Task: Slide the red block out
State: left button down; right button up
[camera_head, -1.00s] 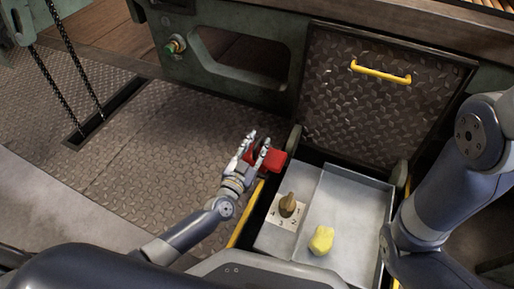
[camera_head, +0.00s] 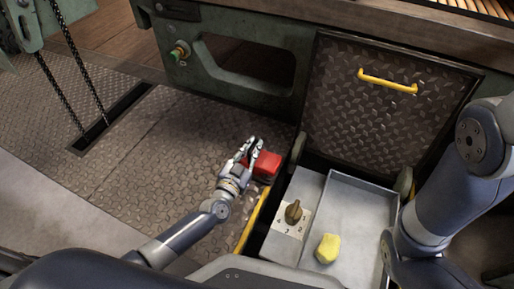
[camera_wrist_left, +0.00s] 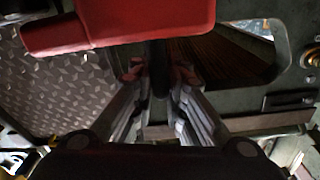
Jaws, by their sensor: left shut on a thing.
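The red block (camera_head: 265,163) is beside the back left corner of the open drawer in the head view. My left gripper (camera_head: 254,149) comes in from the lower left and is shut at the block's left side. In the left wrist view the red block (camera_wrist_left: 150,22) fills the top, close to the camera. The fingertips of my left gripper (camera_wrist_left: 158,74) are on either side of a dark upright part below the red body. The exact contact is dark and hard to see. My right arm shows at the right, but its gripper is out of view.
The open drawer (camera_head: 358,205) has a dial (camera_head: 293,212) on a numbered plate and a yellow lump (camera_head: 328,248) inside. A yellow bar (camera_head: 253,222) runs along its left side. A tread-plate panel with a yellow handle (camera_head: 387,80) stands behind. The plate floor (camera_head: 150,160) to the left is clear.

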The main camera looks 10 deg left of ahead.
pick_arm(q)
jog(key=shift+w+a, duration=0.1)
jog(key=shift+a, duration=0.25)
jog(key=c, duration=1.7)
grip_release()
jog(key=shift+a, duration=0.1)
jog(key=shift+o, duration=0.2)
jog(key=shift+s, duration=0.4)
jog(key=s+a, duration=0.2)
jog(key=s, duration=0.9)
jog(key=shift+a, duration=0.15)
